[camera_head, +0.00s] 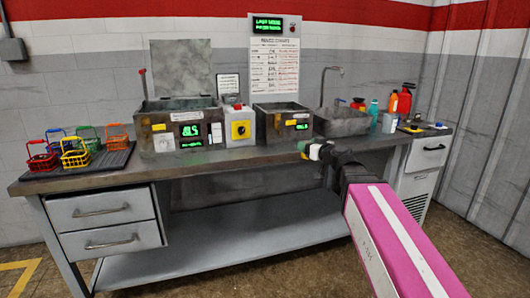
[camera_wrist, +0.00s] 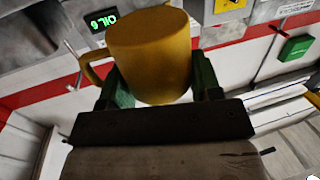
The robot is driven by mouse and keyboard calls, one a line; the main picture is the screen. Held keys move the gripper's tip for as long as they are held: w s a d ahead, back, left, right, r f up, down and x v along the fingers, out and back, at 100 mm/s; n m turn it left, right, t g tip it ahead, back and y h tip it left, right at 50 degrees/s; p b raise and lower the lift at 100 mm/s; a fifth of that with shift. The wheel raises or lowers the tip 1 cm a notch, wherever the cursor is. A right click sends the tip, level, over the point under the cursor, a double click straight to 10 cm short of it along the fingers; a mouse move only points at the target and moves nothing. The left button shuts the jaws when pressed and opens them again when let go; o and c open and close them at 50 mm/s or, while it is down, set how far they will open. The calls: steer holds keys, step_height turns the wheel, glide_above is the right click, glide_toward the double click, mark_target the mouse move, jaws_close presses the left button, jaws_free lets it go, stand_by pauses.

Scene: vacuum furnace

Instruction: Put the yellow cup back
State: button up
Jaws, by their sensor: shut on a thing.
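A yellow cup (camera_wrist: 150,50) with a handle on its left side fills the upper middle of the wrist view. My gripper (camera_wrist: 160,82) is shut on it, with one green finger on each side of the cup's body. In the head view my gripper (camera_head: 308,150) is at the front edge of the workbench, right of centre. The cup is too small and covered there to make out clearly.
The workbench (camera_head: 250,165) carries several wire baskets on a dark mat (camera_head: 105,160) at left. Bottles (camera_head: 390,120) stand at right.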

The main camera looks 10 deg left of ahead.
steer(key=s+a+n+g+y, duration=0.3)
steer(key=s+a+g, duration=0.1)
steer(key=s+a, duration=0.45)
steer(key=w+a, duration=0.2)
steer(key=w, duration=0.2)
steer(key=w+a, duration=0.3)
steer(key=w, duration=0.1)
steer(key=w+a, duration=0.3)
steer(key=w, duration=0.1)
steer(key=shift+w+a, duration=0.25)
steer(key=shift+w, duration=0.05)
steer(key=w+a, duration=0.2)
steer(key=w, duration=0.1)
steer(key=shift+w, duration=0.3)
steer(key=shift+s+d+f, duration=0.1)
steer(key=shift+s+f, duration=0.15)
steer(key=shift+f, duration=0.5)
steer(key=shift+f, duration=0.15)
steer(key=o, duration=1.1)
steer(key=shift+c, duration=0.2)
